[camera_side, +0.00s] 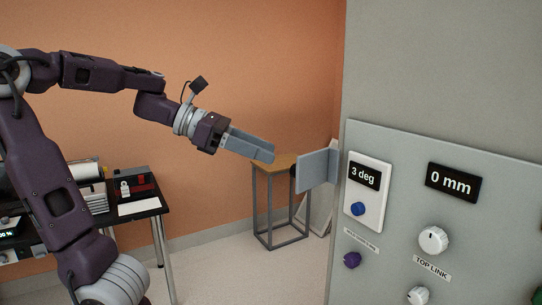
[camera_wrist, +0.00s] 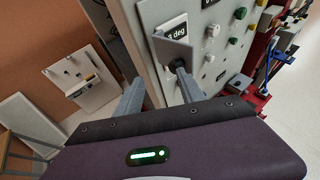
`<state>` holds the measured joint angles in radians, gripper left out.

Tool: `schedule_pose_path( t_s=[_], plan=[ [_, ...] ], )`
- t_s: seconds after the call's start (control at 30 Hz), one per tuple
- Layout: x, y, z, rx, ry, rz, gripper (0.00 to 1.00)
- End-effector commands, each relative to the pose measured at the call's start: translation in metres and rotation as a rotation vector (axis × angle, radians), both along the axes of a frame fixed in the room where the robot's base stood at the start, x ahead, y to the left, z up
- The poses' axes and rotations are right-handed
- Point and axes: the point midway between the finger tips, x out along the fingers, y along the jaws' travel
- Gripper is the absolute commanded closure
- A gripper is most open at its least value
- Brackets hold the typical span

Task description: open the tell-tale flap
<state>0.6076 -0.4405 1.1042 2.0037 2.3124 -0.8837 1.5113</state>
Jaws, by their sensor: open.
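The tell-tale flap (camera_side: 318,168) is a flat grey plate that stands out from the panel, on the left of a white unit (camera_side: 369,190). The unit's face is uncovered and shows a "3 deg" display (camera_side: 364,176) and a blue knob (camera_side: 358,208). In the wrist view the flap (camera_wrist: 172,50) juts out beside the display, with a dark knob (camera_wrist: 178,65) on it. My gripper (camera_side: 265,152) is left of the flap, apart from it in the side view. In the wrist view its two fingers (camera_wrist: 158,92) are spread and hold nothing.
The grey panel (camera_side: 445,220) also carries a "0 mm" display (camera_side: 453,183), a white TOP LINK knob (camera_side: 433,240) and a purple knob (camera_side: 351,260). A small wooden-topped stand (camera_side: 272,165) is behind the gripper. A black table (camera_side: 150,208) with equipment is at left.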

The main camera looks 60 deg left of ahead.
Motion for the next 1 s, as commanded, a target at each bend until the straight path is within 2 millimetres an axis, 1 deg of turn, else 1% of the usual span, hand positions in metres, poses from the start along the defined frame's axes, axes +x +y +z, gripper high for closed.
schedule_pose_path(
  t_s=[0.17,0.6,0.67,0.8,0.9,1.0],
  plan=[
    [-0.006,0.008,0.004,-0.001,0.000,0.000,0.54],
    [-0.008,0.010,0.005,0.000,0.000,0.001,0.54],
    [-0.015,0.015,0.009,-0.001,-0.002,0.001,0.54],
    [-0.039,0.030,0.021,0.000,-0.003,0.004,0.54],
    [-0.052,0.037,0.027,0.000,-0.001,0.002,0.54],
    [-0.060,0.041,0.030,0.000,0.000,0.001,0.54]
  ],
)
